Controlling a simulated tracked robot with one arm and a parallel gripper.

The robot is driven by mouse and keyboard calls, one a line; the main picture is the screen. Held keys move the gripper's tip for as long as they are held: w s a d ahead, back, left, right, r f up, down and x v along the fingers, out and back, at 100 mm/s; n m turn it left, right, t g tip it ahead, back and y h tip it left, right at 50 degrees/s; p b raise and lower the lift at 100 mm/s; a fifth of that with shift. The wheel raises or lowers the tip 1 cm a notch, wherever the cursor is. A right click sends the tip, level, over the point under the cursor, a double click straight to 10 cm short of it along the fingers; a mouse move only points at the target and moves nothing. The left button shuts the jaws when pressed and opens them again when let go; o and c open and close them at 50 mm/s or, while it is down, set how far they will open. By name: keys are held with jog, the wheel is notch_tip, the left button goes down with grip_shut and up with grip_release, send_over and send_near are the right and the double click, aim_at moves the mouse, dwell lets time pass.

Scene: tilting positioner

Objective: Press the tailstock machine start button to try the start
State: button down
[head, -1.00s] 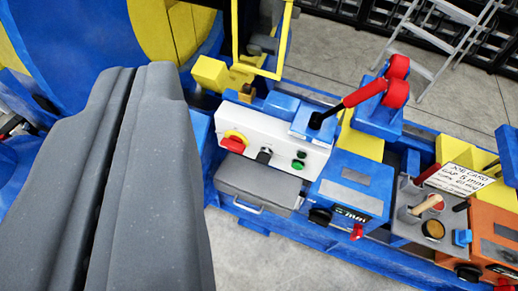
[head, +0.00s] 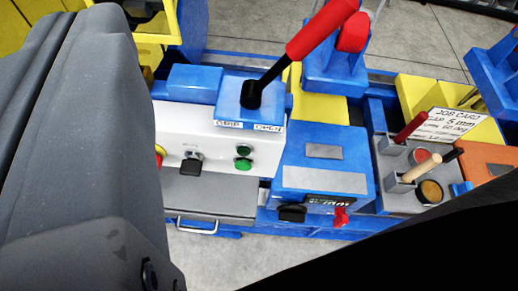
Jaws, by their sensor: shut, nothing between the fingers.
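The white control panel (head: 222,124) faces me left of the middle. On it are a bright green button (head: 243,164) and, just above it, a darker green button (head: 244,150). I cannot read which is the start button. A black selector switch (head: 191,163) sits to their left. A red and yellow switch (head: 158,155) at the panel's left end is mostly hidden. My gripper (head: 64,18) is large and grey along the left, with its two fingers together and nothing between them. It appears left of the buttons and apart from them.
A lever with a red handle (head: 318,30) rises above the panel. A grey drawer (head: 210,195) with a handle lies below. To the right are a blue box (head: 325,160) with knobs, a tool holder (head: 400,165) and a job card (head: 455,123). A black shape fills the lower right.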

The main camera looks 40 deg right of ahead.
aim_at(243, 167)
jog(key=w+d+f+y+b, duration=0.1)
jog(key=w+d+f, duration=0.1)
jog(key=f, duration=0.6)
jog(key=w+d+f+b, duration=0.1)
jog(key=d+f, duration=0.2)
jog(key=f, duration=0.6)
jog(key=w+d+f+y+b, duration=0.1)
jog(key=w+d+f, duration=0.1)
jog(key=f, duration=0.6)
jog(key=s+a+f+m+y+b, duration=0.1)
jog(key=s+f+y, duration=0.1)
jog(key=f, duration=0.6)
jog(key=s+a+f+m+y+b, duration=0.1)
jog(key=f+m+y, duration=0.1)
jog(key=f, duration=0.7)
jog(key=shift+s+t, duration=0.3)
jog(key=shift+s, duration=0.1)
jog(key=shift+f, duration=0.1)
jog(key=w+d+p, duration=0.3)
jog(key=w+d, duration=0.2)
jog(key=w, duration=0.2)
jog(key=shift+w+p, duration=0.15)
jog(key=shift+p, duration=0.2)
